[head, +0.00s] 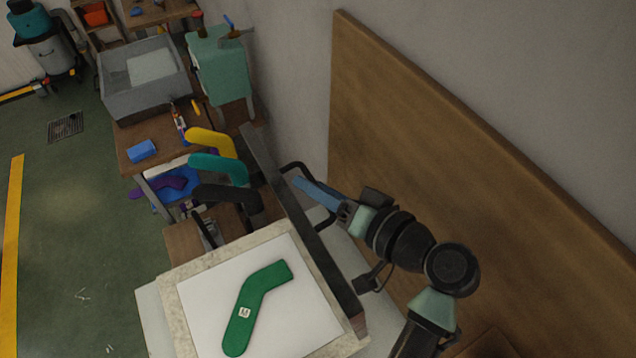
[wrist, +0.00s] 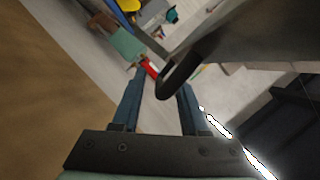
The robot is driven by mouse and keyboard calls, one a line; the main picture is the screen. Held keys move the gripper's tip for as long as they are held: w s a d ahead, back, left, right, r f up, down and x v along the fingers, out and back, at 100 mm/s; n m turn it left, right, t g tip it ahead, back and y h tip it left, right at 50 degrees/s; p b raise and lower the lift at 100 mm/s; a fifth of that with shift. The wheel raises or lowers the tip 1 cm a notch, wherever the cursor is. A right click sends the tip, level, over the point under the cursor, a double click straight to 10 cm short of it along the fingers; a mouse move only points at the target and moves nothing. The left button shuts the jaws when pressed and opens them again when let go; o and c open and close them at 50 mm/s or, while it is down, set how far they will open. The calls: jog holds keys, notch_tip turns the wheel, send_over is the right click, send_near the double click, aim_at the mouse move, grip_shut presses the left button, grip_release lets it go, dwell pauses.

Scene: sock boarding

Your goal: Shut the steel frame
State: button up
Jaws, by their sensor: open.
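The steel frame (head: 312,235) stands raised, seen almost edge-on as a long dark grey bar along the right side of the pale-rimmed bed (head: 168,296). A green sock-shaped piece (head: 250,308) with a small pale label lies on the bed's white surface. A black loop handle (head: 293,166) sticks out from the frame's right side. My gripper (head: 300,183) is open beside this handle. In the wrist view, the frame (wrist: 245,35) fills the upper right, and the handle (wrist: 182,72) reaches down between the blue fingertips (wrist: 162,88). I cannot tell if they touch.
Yellow (head: 212,141), teal (head: 220,167) and black (head: 228,195) sock-shaped boards stand behind the bed. A wooden panel (head: 450,150) on the wall runs close along my arm's right. A grey basin (head: 118,103) stands farther back. Open green floor lies left.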

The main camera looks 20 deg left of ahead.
grip_shut()
dwell(1.4)
